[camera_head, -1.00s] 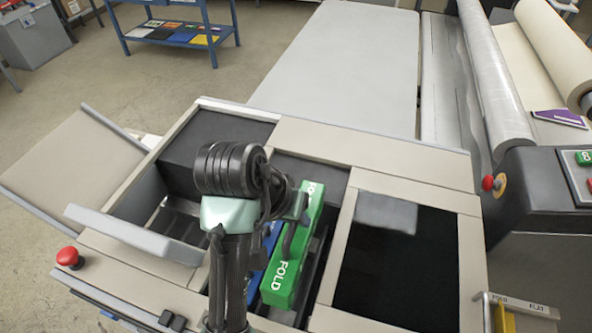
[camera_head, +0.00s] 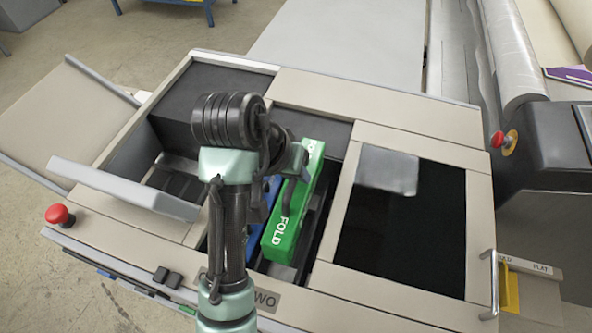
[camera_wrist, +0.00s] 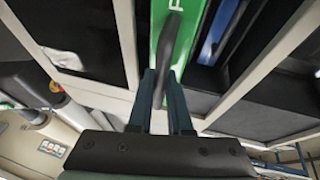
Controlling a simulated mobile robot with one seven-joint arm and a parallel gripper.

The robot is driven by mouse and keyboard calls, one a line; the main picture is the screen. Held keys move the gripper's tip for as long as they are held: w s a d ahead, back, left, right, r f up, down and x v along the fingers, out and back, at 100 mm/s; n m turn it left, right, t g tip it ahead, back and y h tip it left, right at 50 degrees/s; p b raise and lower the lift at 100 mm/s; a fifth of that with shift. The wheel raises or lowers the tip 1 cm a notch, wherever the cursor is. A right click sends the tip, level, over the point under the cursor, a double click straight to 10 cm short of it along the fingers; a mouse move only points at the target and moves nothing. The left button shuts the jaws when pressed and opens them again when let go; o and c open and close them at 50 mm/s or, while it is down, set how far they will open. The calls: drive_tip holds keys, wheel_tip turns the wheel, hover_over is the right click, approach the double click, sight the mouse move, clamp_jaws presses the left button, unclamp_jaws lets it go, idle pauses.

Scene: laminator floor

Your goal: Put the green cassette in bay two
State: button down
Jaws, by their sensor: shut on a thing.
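The green cassette (camera_head: 283,232), marked FOLD, is at the mouth of the middle bay, whose front plate (camera_head: 265,301) ends in "WO". Its top shows; I cannot tell how deep its underside sits. A blue cassette (camera_head: 258,222) lies just left of it, partly hidden by my arm. My gripper (camera_wrist: 163,92) is shut on the black handle (camera_wrist: 166,62) of the green cassette. In the head view my wrist hides the fingertips. The wrist view shows the green cassette (camera_wrist: 192,40) close beyond the fingers, with the blue cassette (camera_wrist: 214,34) beside it.
The left bay is open, its grey lid (camera_head: 120,184) raised beside my arm. The right bay has a dark glossy cover (camera_head: 410,235). Red buttons (camera_head: 58,214) stand at the left front and on the right console (camera_head: 497,139). A metal handle (camera_head: 492,285) rises at front right.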

sight(275, 206)
drive_tip(key=shift+f+b, duration=1.4)
drive_tip(key=shift+f, duration=0.2)
wheel_tip(275, 206, down, 10)
drive_tip(key=b, duration=0.6)
drive_tip(key=shift+f, duration=1)
drive_tip(key=c, duration=0.8)
unclamp_jaws()
drive_tip(key=shift+o, duration=0.2)
drive_tip(key=shift+b, duration=0.3)
drive_tip(key=p+v, duration=0.5)
drive_tip(key=v, duration=0.8)
